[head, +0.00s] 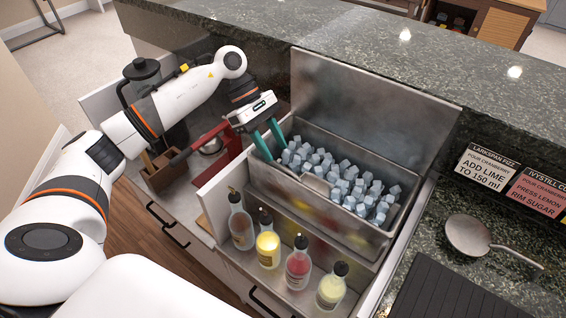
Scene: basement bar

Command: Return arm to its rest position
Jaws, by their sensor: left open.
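My left arm comes in from the left and reaches over the bar station. My left gripper (271,145) has two teal fingers, pointing down at the left end of a metal ice bin (385,245). The fingers are apart with nothing seen between them. The bin is full of pale blue ice cubes (340,182). The fingertips are close to the left end of the ice; I cannot tell whether they touch it. My right gripper is not in view.
Several bottles with black caps (268,245) stand in a rack in front of the bin. A red tool (207,150) and a wooden box (160,172) are left of the gripper. A metal strainer or scoop (468,235), black mat (450,295) and signs (487,168) are at the right.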

